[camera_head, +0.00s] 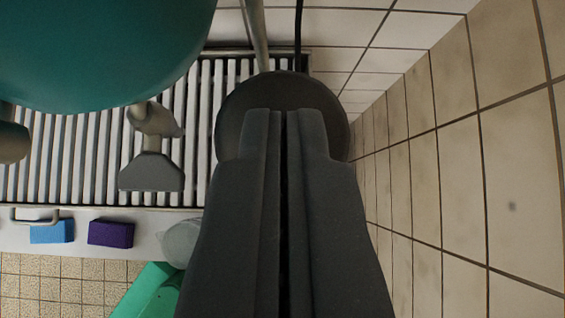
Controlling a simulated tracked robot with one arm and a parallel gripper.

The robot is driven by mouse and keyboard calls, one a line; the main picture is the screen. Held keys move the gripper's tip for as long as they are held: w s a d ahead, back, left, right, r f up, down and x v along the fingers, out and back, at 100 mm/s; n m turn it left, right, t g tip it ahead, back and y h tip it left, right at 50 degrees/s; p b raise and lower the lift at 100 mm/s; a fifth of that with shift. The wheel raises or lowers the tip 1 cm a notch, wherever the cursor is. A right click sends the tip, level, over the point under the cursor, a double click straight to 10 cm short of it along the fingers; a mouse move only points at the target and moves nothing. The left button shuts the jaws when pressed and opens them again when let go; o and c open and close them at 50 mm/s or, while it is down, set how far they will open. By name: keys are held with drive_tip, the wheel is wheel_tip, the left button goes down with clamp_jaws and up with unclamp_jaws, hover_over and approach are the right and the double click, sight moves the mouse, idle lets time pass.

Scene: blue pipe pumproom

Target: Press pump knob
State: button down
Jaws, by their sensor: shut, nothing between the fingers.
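A dark round disc (235,102), which looks like the pump knob, is at the upper middle of the view. My gripper (284,115) is shut and empty, with its two fingers side by side. In the picture its fingertips overlap the disc and hide its middle and lower part. I cannot tell whether the tips touch the disc or are apart from it.
A large teal vessel (100,45) fills the upper left, with a grey tap-like fitting (152,170) below it. Behind is a slatted rack (85,150). A blue block (52,232), a purple block (111,233) and a green object (148,292) are lower left. A tiled wall (455,150) bounds the right.

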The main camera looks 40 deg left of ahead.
drive_tip(key=shift+s+f, duration=0.15)
drive_tip(key=shift+f, duration=0.3)
drive_tip(key=s+d+r, duration=0.2)
drive_tip(key=r, duration=0.4)
drive_tip(key=s+d+r, duration=0.2)
drive_tip(key=s+r, duration=0.1)
drive_tip(key=r, duration=0.2)
drive_tip(key=shift+s+r, duration=0.2)
drive_tip(key=shift+r, duration=0.2)
idle(1.0)
